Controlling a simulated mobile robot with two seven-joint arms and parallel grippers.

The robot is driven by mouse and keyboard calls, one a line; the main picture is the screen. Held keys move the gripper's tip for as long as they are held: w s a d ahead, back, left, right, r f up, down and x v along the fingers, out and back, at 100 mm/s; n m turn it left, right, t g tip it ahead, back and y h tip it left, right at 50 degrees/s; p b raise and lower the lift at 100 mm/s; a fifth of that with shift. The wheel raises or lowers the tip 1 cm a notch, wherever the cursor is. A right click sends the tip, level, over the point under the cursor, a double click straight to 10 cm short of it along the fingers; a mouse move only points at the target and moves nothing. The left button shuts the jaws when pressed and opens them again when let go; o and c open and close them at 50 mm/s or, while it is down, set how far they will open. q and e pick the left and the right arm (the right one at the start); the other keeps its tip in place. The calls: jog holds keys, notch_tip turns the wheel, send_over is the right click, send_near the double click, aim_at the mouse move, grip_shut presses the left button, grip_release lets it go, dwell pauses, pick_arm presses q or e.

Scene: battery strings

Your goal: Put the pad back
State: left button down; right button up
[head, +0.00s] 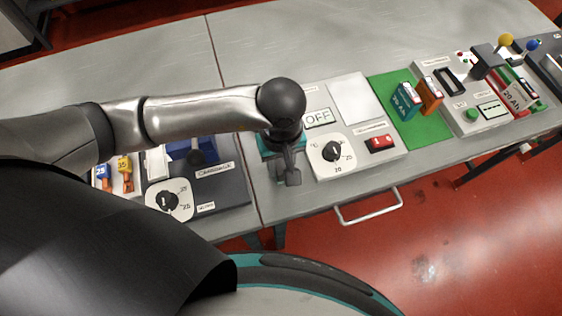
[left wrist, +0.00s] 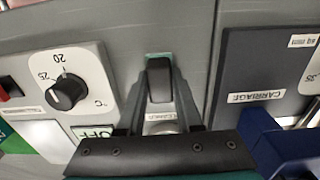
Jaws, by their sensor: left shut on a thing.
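My left gripper (head: 286,164) is over the front part of the bench, in the gap between the carriage panel and the dial panel. In the left wrist view its two fingers (left wrist: 162,104) are shut on a dark grey rounded block, which I take to be the pad (left wrist: 159,80). A bit of green shows behind the block. A small white label, partly covered, lies just below it in that view. I cannot tell whether the pad touches the bench. My right gripper is not in view.
The carriage panel (head: 229,186) is left of the gripper, with blue and yellow blocks at its far left. The dial panel (head: 353,161) with the OFF display is at right. Beyond it are a green mat (head: 412,132) with teal and orange blocks, and another device panel (head: 470,122).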

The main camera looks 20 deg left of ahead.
aim_at(281, 165)
pick_arm(q)
jog(key=c, duration=0.6)
grip_release()
notch_tip(281, 165, up, 12)
jog(key=shift+r+p, duration=0.15)
jog(key=shift+p, duration=0.35)
